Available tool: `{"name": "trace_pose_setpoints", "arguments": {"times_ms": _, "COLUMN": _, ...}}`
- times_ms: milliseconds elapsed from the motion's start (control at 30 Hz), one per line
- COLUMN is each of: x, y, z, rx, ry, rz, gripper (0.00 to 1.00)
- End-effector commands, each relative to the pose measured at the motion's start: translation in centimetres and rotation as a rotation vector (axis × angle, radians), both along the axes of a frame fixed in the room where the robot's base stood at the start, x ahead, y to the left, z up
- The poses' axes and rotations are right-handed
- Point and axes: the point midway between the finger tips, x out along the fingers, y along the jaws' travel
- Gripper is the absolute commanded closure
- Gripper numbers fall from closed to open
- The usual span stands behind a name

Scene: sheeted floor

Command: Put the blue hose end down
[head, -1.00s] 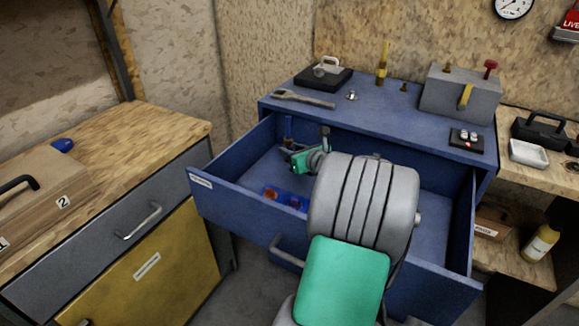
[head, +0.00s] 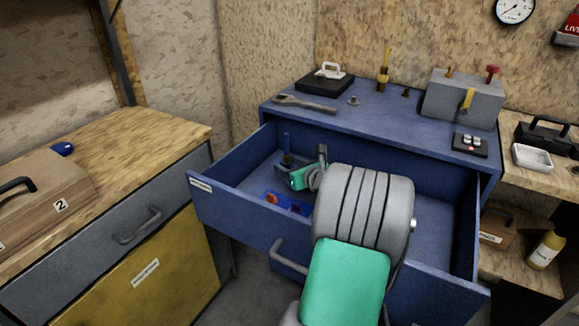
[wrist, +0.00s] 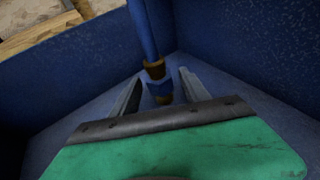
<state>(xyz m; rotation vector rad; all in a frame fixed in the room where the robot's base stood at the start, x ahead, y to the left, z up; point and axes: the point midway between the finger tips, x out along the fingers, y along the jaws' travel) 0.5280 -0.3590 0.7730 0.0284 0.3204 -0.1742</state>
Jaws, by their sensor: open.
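The blue hose end (wrist: 160,87), with brown bands, stands roughly upright near a corner inside the open blue drawer (head: 240,213). It shows small in the head view (head: 287,158), left of my gripper (head: 307,168). In the wrist view it appears between the two spread fingers of my gripper (wrist: 160,78), with dark space on both sides. My gripper is open and reaches down into the drawer. The lower tip of the hose end is partly hidden behind my gripper's body, so I cannot tell whether it touches the drawer floor.
A blue tray (head: 288,204) with red parts lies in the drawer in front of my gripper. Drawer walls stand close around it. The cabinet top (head: 385,115) carries a wrench (head: 305,103) and a grey box (head: 462,98). A wooden bench (head: 120,150) is at left.

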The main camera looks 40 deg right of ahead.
Motion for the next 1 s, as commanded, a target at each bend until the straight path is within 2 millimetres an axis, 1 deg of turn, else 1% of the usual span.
{"name": "trace_pose_setpoints", "arguments": {"times_ms": 200, "x": 0.0, "y": 0.0, "z": 0.4, "rx": -0.002, "ry": -0.001, "rz": 0.001, "gripper": 0.47}}
{"name": "trace_pose_setpoints", "arguments": {"times_ms": 233, "x": -0.3, "y": 0.0, "z": 0.5, "rx": -0.001, "ry": 0.0, "rz": -0.001, "gripper": 0.47}}
{"name": "trace_pose_setpoints", "arguments": {"times_ms": 367, "x": -2.5, "y": 0.2, "z": 1.5, "rx": -0.002, "ry": -0.001, "rz": -0.005, "gripper": 0.47}}
{"name": "trace_pose_setpoints", "arguments": {"times_ms": 500, "x": -6.1, "y": 0.8, "z": 2.7, "rx": -0.001, "ry": -0.001, "rz": -0.008, "gripper": 0.47}}
{"name": "trace_pose_setpoints", "arguments": {"times_ms": 600, "x": -8.4, "y": 1.3, "z": 3.4, "rx": 0.0, "ry": 0.0, "rz": -0.006, "gripper": 0.47}}
{"name": "trace_pose_setpoints", "arguments": {"times_ms": 700, "x": -10.1, "y": 1.6, "z": 3.9, "rx": -0.001, "ry": 0.0, "rz": -0.006, "gripper": 0.47}}
{"name": "trace_pose_setpoints", "arguments": {"times_ms": 800, "x": -11.0, "y": 1.9, "z": 4.1, "rx": 0.0, "ry": 0.0, "rz": -0.002, "gripper": 0.47}}
{"name": "trace_pose_setpoints", "arguments": {"times_ms": 1000, "x": -11.2, "y": 2.0, "z": 4.1, "rx": -0.001, "ry": 0.0, "rz": 0.0, "gripper": 0.47}}
